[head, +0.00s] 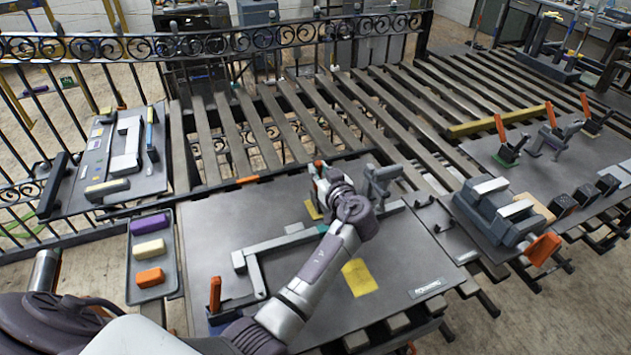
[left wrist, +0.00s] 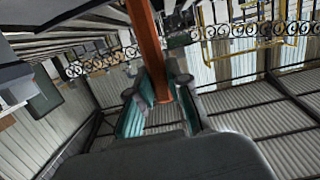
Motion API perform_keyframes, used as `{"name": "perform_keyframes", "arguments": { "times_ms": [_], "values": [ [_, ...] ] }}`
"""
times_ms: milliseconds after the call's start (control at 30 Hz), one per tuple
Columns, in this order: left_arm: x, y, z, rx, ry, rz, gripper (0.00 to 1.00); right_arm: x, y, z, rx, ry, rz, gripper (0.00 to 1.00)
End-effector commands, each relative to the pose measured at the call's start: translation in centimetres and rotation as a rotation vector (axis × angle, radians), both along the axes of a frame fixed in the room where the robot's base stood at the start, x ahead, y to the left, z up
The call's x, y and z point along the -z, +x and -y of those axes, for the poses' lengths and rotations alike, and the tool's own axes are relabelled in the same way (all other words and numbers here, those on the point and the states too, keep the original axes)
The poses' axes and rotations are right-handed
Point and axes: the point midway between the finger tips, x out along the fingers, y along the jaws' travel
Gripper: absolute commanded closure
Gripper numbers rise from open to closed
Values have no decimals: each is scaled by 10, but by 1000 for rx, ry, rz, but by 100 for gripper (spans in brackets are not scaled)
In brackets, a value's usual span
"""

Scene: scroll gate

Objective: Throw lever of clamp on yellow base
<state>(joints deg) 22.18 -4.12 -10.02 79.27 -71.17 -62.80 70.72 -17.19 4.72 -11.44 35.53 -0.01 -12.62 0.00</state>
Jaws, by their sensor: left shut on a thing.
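My left gripper (head: 322,178) is over the far middle of the grey work plate (head: 210,240). In the left wrist view its two teal-lined fingers (left wrist: 155,108) are closed around an orange lever (left wrist: 147,45), which stands up between them. The lever's orange tip (head: 319,164) shows just beyond the gripper in the head view. A small yellow patch (head: 312,209), possibly the yellow base, shows beside the gripper. The clamp body is hidden behind my gripper and wrist. My right gripper is not in view.
Another orange lever (head: 215,294) stands upright at the plate's near left. A grey upright fixture (head: 380,180) is just right of my wrist. A tray (head: 173,292) of coloured blocks is at left. More orange-levered clamps (head: 511,150) stand on the right plate.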

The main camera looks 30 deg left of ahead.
Motion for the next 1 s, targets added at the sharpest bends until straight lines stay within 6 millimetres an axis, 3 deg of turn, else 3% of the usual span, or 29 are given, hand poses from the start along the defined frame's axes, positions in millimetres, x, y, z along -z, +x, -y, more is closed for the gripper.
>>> {"name": "perform_keyframes", "arguments": {
  "times_ms": [200,533,1000],
  "values": [
    [-7,24,-12,-1,-151,-129,100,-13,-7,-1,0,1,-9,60],
    [0,45,-36,0,-380,-337,100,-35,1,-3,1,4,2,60],
    [19,63,-57,1,-603,-540,100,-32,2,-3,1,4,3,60]
  ]
}}
